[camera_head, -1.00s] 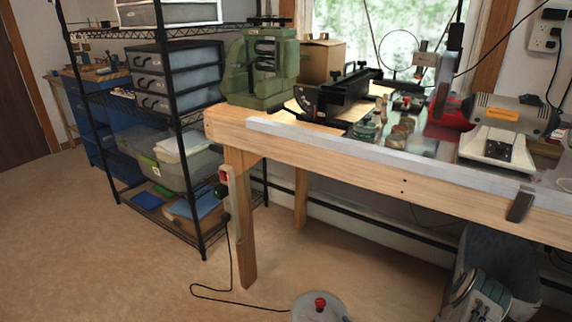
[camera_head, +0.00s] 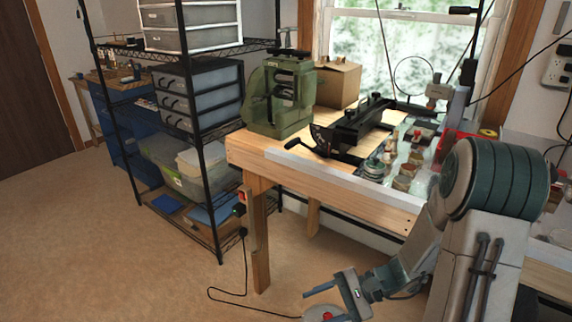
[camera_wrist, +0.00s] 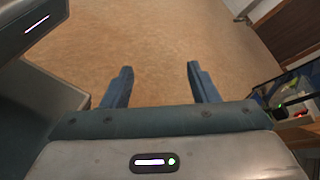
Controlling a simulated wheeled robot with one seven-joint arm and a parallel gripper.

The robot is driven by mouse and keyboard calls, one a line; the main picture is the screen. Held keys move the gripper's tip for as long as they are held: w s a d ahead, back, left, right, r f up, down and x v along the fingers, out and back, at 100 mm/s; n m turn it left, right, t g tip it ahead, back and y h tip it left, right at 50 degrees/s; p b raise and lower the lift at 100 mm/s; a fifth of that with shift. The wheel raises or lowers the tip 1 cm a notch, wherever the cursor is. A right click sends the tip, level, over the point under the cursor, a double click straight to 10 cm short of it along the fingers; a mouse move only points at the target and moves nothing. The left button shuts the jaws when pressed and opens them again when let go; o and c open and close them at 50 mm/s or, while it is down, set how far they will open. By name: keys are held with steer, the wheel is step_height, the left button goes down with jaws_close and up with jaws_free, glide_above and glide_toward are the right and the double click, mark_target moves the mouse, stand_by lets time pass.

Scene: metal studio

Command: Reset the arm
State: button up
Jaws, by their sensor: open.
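My gripper (camera_head: 322,303) is low at the bottom of the head view, in front of the workbench and below its top. Its two fingers point left and stand apart, with nothing between them. The wrist view shows the same open gripper (camera_wrist: 159,88) with two blue fingers over bare tan floor (camera_wrist: 155,40). My arm rises at the right of the head view and hides the right part of the bench.
The wooden workbench (camera_head: 345,190) carries a green machine (camera_head: 280,95), a cardboard box (camera_head: 337,84), a black hand-cranked tool (camera_head: 350,130) and several small jars. A black wire shelf (camera_head: 207,207) with bins stands left. A cord (camera_head: 232,293) lies on the floor. Open floor is at left.

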steer(key=s+d+r+n+t+h+p, duration=0.1)
steer(key=s+d+r+n+h+p, duration=0.1)
steer(key=r, duration=0.7)
steer(key=s+d+r+n+t+h+p, duration=0.2)
steer(key=r+h+p, duration=0.4)
steer(key=r, duration=0.3)
steer(key=s+d+r+n+t+h+p, duration=0.1)
steer(key=s+d+r+n+h+p, duration=0.2)
steer(key=r, duration=0.7)
steer(key=s+n+h+p, duration=0.1)
steer(key=n+h+p, duration=0.1)
steer(key=shift+d+n+t, duration=0.15)
steer(key=shift+n+t, duration=0.15)
steer(key=shift+f, duration=0.1)
steer(key=c, duration=0.4)
steer(key=shift+d, duration=0.1)
